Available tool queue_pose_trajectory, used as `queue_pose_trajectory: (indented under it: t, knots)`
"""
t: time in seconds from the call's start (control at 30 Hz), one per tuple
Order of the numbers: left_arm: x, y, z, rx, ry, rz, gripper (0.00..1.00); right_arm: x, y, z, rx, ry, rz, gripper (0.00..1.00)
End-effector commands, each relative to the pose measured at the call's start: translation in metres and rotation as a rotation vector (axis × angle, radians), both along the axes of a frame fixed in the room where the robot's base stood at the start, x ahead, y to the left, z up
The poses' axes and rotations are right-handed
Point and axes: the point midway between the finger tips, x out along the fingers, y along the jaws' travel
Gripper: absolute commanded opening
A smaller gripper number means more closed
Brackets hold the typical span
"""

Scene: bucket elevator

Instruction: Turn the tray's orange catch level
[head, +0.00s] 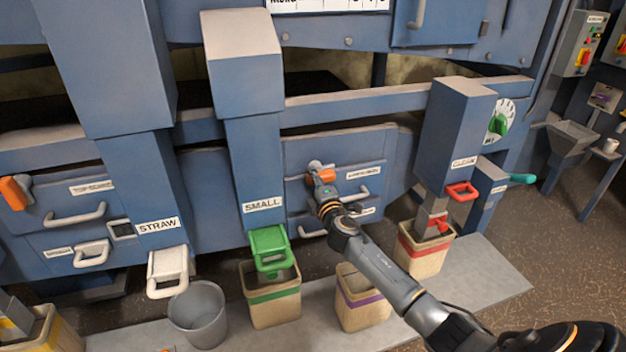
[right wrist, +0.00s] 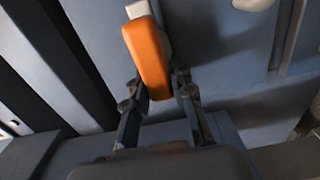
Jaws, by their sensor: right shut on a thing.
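The orange catch (head: 327,175) is on the front of a blue tray (head: 373,150) in the middle right of the head view. My right gripper (head: 323,186) reaches up to it and partly hides it, so its exact angle is hard to tell there. In the right wrist view the orange catch (right wrist: 146,55) slants from a pale pivot at its upper end down between the fingers of my right gripper (right wrist: 160,88). The gripper is shut on its lower end. My left gripper is out of view.
Another orange catch (head: 14,193) is on the left tray. The blue SMALL chute (head: 253,150) with a green flap (head: 269,247) stands left of my arm, and the CLEAN chute (head: 455,135) stands right. Sacks and a grey bucket (head: 197,315) stand below.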

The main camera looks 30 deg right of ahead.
Motion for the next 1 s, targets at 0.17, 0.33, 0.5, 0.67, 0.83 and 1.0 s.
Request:
queue_pose_trajectory:
  t: [0.17, 0.33, 0.5, 0.67, 0.83, 1.0]
  knots:
    - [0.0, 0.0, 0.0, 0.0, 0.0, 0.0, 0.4, 0.0, 0.001, -0.002, -0.006, 0.005, 0.001, 0.0]
    - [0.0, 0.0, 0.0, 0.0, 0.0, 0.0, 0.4, 0.0, 0.001, -0.002, -0.006, 0.005, 0.001, 0.34]
    - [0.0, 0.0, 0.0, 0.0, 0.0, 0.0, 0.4, 0.0, 0.0, -0.002, -0.004, 0.003, 0.001, 0.47]
    - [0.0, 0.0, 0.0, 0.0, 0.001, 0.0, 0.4, 0.0, 0.0, -0.001, -0.004, 0.002, 0.0, 0.47]
    - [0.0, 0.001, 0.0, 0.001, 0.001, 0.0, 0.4, -0.008, 0.001, -0.001, -0.005, 0.002, 0.0, 0.47]
    - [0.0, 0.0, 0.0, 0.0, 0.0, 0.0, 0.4, -0.034, 0.008, -0.003, -0.004, 0.004, 0.002, 0.47]
